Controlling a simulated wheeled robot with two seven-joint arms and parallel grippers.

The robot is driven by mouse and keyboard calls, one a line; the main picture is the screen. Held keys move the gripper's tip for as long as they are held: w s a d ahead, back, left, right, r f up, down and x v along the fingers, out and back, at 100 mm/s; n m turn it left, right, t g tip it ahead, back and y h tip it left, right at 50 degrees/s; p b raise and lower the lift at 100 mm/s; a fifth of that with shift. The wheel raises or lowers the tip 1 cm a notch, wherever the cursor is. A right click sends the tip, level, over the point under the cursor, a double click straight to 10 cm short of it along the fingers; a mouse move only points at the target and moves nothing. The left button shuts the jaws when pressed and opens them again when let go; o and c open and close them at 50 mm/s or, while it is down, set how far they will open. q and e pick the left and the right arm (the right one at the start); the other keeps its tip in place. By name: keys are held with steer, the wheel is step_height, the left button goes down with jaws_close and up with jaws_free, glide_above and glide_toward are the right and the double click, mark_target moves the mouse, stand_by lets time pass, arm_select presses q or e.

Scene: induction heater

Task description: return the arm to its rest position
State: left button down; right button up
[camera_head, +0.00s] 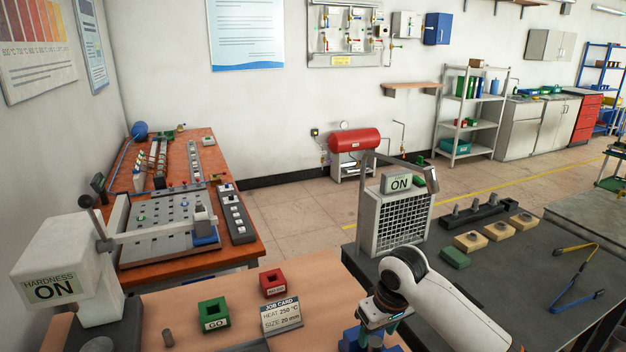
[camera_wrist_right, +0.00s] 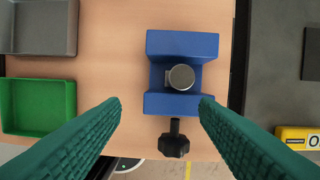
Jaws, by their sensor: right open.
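My right arm (camera_head: 445,300) comes in from the lower right in the head view, and its gripper (camera_head: 372,325) points down over a blue vise (camera_head: 349,341). The wrist view shows the gripper (camera_wrist_right: 160,103) with its two green fingers wide apart and nothing between them. The blue vise (camera_wrist_right: 182,45) lies beyond the fingertips, with a round grey metal piece (camera_wrist_right: 181,77) seen from above at its middle. A black knob (camera_wrist_right: 174,144) sticks out of the vise. My left gripper is in neither view.
A green box (camera_head: 213,314), a red box (camera_head: 272,283) and a job card (camera_head: 281,315) stand on the wooden table. The hardness tester (camera_head: 62,285) is at left. A grille-fronted heater (camera_head: 393,220) reading ON stands on the dark bench, with tongs (camera_head: 575,275) at right.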

steer(key=shift+t+y, duration=0.4)
steer(key=shift+y, duration=0.5)
steer(key=s+a+f, duration=0.1)
steer(key=s+f, duration=0.2)
steer(key=s, duration=0.2)
steer(key=s+a+f, duration=0.1)
steer(key=s+f, duration=0.2)
steer(key=s, duration=0.1)
steer(key=s+a+f, duration=0.2)
steer(key=s+f, duration=0.1)
steer(key=s, duration=0.2)
steer(key=shift+s+f, duration=0.35)
steer(key=s+d+m+t+h, duration=0.1)
steer(key=s+d, duration=0.3)
steer(key=s, duration=0.4)
steer(key=s+d+m+h, duration=0.2)
steer(key=s+d, duration=0.3)
steer(key=s, duration=0.2)
step_height(320, 180, down, 27)
steer(key=g+b, duration=0.1)
steer(key=s+d+f+g+b, duration=0.1)
steer(key=s+d+f, duration=0.1)
steer(key=s+f, duration=1.5)
steer(key=shift+s+d+f+n+g, duration=0.3)
steer(key=shift+s+f+n, duration=0.1)
steer(key=shift+f, duration=0.1)
